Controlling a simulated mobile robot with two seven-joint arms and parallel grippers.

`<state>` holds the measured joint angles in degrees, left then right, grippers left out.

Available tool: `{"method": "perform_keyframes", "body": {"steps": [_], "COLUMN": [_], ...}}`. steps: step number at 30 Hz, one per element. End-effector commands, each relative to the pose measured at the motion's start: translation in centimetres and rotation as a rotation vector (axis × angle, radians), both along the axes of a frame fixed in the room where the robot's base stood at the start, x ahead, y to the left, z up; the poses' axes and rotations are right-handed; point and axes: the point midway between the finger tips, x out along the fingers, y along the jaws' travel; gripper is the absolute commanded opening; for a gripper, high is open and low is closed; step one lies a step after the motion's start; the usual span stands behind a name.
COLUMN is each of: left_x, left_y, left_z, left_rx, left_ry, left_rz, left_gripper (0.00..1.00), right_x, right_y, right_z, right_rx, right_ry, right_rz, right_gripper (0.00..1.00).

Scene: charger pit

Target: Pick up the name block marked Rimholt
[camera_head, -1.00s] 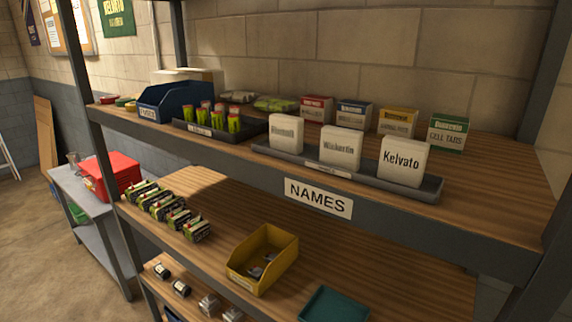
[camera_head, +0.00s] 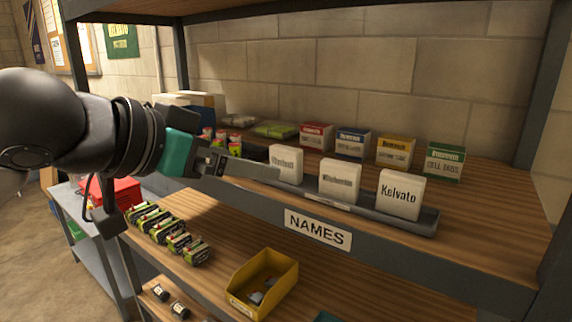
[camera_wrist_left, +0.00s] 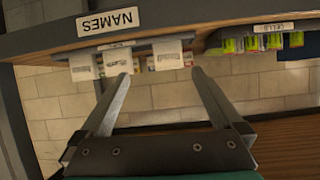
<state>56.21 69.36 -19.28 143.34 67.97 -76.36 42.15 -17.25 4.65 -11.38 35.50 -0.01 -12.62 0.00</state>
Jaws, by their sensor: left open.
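Three white name blocks stand in a dark tray (camera_head: 425,220) on the upper shelf. The left block (camera_head: 286,164), its blurred label seeming to read Rimholt, also shows in the left wrist view (camera_wrist_left: 168,55), where the picture is upside down. The middle block (camera_head: 339,181) has a blurred label, perhaps Wickerlin. The right block (camera_head: 400,194) reads Kelvato. My left gripper (camera_head: 268,172) is open and empty, its fingertips close to the left block in the head view. In the left wrist view the block appears between the open fingers (camera_wrist_left: 161,74), apart from them. My right gripper is out of view.
A NAMES label (camera_head: 318,229) is on the shelf's front edge. Coloured boxes (camera_head: 396,151) stand behind the blocks. Green-and-red cells (camera_head: 236,145) stand to their left, partly behind my arm. A yellow bin (camera_head: 264,283) sits on the lower shelf. Posts flank the shelves.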

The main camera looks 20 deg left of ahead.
Motion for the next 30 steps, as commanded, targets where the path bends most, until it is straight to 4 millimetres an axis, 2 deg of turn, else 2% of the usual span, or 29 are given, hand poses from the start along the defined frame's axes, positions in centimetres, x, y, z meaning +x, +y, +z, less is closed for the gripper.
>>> {"method": "perform_keyframes", "body": {"steps": [1, 4, 8, 11, 16, 24, 30], "left_x": [-0.5, -1.4, -2.0, -1.8, 0.0, 4.1, 6.3], "left_y": [0.6, 1.1, 1.5, 1.4, 0.7, -0.7, -1.4], "left_z": [1.4, 3.0, 4.1, 4.2, 3.5, 1.5, 0.6], "left_rx": [-0.006, -0.029, -0.050, -0.057, -0.057, -0.058, -0.057], "left_ry": [-0.018, -0.027, -0.034, -0.031, -0.028, -0.031, -0.035], "left_rz": [0.017, 0.035, 0.048, 0.052, 0.049, 0.049, 0.051], "left_gripper": [1.00, 1.00, 1.00, 1.00, 1.00, 1.00, 1.00], "right_x": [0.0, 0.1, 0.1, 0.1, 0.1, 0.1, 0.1], "right_y": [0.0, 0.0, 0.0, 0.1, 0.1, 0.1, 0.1], "right_z": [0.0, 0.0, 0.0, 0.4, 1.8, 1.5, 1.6], "right_rx": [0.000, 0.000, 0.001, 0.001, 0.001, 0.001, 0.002], "right_ry": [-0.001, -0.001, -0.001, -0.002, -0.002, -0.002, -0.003], "right_rz": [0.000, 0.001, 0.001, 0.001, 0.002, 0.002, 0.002], "right_gripper": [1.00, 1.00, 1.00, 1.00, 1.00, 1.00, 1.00]}}
